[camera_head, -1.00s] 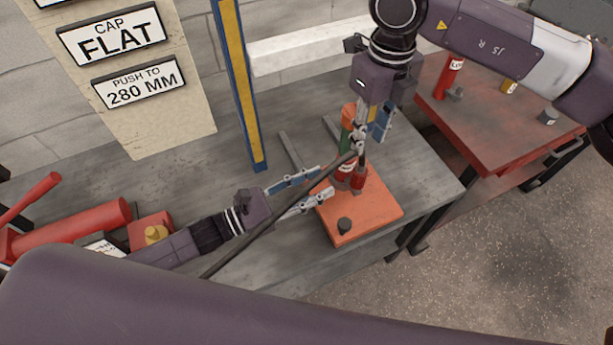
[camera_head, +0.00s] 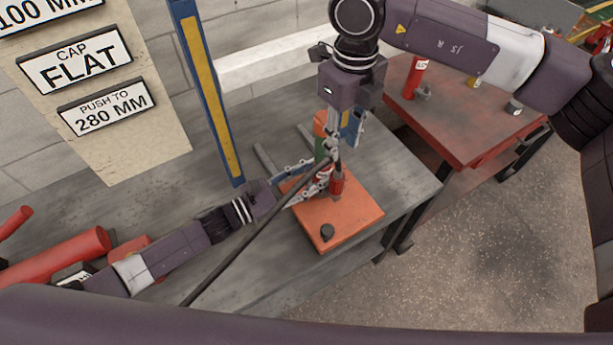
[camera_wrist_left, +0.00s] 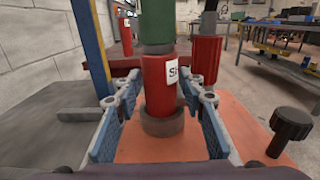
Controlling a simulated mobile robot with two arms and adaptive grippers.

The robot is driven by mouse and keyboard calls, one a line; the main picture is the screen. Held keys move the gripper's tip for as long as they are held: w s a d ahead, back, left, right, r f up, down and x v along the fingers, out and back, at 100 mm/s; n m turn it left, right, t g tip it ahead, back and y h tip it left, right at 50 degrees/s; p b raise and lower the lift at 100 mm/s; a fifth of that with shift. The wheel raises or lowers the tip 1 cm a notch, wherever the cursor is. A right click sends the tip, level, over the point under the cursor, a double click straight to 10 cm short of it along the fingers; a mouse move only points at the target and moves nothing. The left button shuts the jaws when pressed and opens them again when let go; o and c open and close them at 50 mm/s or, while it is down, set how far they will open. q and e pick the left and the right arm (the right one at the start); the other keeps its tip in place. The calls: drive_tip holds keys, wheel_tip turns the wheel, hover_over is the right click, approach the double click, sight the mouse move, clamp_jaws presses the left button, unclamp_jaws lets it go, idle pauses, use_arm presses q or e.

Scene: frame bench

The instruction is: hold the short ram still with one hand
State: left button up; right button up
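The short ram is a red cylinder with a white label and a green upper part, upright on an orange plate; it shows in the left wrist view (camera_wrist_left: 160,85) and the head view (camera_head: 321,174). My left gripper (camera_wrist_left: 160,125) is open, with one blue-padded finger on each side of the ram's lower part and gaps between. In the head view my left gripper (camera_head: 305,182) reaches the ram from the left. My right gripper (camera_head: 333,148) points down above the plate, beside the ram, at the upper end of a dark hose. Its grip is unclear.
A second red fitting (camera_wrist_left: 205,60) stands right of the ram. A black knob (camera_wrist_left: 290,125) sits on the orange plate (camera_head: 350,215). The dark hose (camera_head: 245,240) crosses over my left arm's side. A blue and yellow post (camera_head: 210,95) stands behind. A red table (camera_head: 460,125) is at right.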

use_arm(q)
clamp_jaws()
idle(0.3)
idle(0.6)
